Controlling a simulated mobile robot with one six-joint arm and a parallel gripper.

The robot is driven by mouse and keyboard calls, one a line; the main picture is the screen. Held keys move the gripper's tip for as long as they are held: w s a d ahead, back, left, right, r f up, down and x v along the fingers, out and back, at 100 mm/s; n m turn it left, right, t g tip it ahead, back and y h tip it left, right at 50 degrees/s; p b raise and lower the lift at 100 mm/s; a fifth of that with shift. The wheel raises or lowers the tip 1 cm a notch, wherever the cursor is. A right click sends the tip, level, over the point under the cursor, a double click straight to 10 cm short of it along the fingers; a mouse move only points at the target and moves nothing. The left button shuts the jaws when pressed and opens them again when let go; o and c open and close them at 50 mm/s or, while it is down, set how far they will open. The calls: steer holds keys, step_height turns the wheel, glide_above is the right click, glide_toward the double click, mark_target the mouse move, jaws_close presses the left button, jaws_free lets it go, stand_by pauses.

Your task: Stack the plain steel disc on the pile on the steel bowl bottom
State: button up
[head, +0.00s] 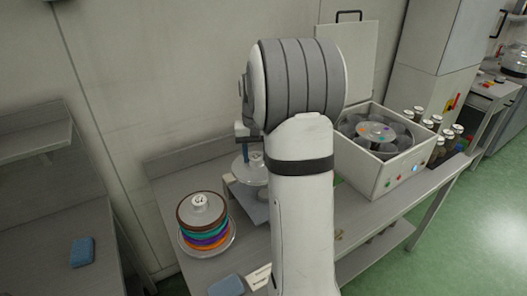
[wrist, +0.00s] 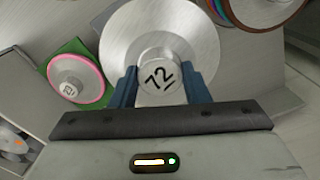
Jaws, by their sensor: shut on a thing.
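The plain steel disc (wrist: 140,35) has a knob marked 72 (wrist: 157,78). My gripper (wrist: 158,88) is shut on this knob, a blue finger on each side. In the head view the disc (head: 247,172) shows partly behind my arm, under my gripper (head: 247,150). I cannot tell whether it is lifted or resting. The pile (head: 203,215) has orange, purple, teal and brown rims, with a knob on top. It stands on the steel bowl bottom (head: 229,243), left of and nearer than my gripper. Part of the pile (wrist: 262,12) shows at the wrist view's upper right.
A grey device (head: 247,200) stands below the disc. A pink-rimmed disc (wrist: 75,78) lies on a green mat (wrist: 52,68). A white open-lidded machine (head: 375,180) and several bottles (head: 436,125) stand right. A blue sponge (head: 227,286) lies at the front edge.

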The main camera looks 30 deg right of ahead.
steer(key=a+b, duration=0.2)
steer(key=a, duration=1.6)
steer(key=shift+s+a, duration=0.1)
steer(key=shift+a, duration=0.3)
steer(key=shift+f, duration=0.3)
steer(key=shift+p, duration=0.75)
steer(key=shift+f, duration=0.2)
steer(key=shift+f+b, duration=1.35)
steer(key=shift+f, duration=0.5)
steer(key=o, duration=0.7)
steer(key=shift+o, duration=0.2)
